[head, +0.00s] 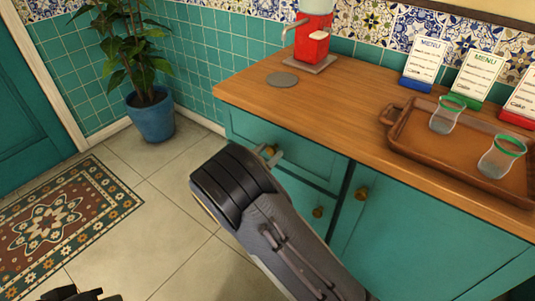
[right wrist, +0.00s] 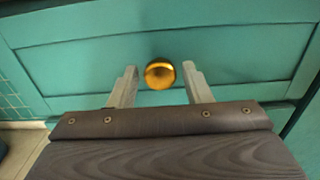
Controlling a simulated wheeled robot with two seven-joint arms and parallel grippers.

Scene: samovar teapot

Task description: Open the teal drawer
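The teal drawer (head: 312,158) is the upper front on the left of the wooden-topped cabinet. It looks closed, and its panel fills most of the right wrist view (right wrist: 80,60). Its round brass knob (right wrist: 160,74) sits between the two fingers of my right gripper (right wrist: 158,68), with a gap on each side. The right gripper is open. In the head view my right gripper (head: 272,156) is at the drawer front, and my arm hides part of the cabinet below. A dark part at the lower left edge may be my left gripper (head: 80,294); its fingers are not clear.
A wooden counter (head: 340,112) carries a red samovar (head: 313,40), a grey disc, menu cards, and a brown tray (head: 415,160) with two glasses. Other teal cabinet doors are below and right. A potted plant (head: 152,115) stands at the back left.

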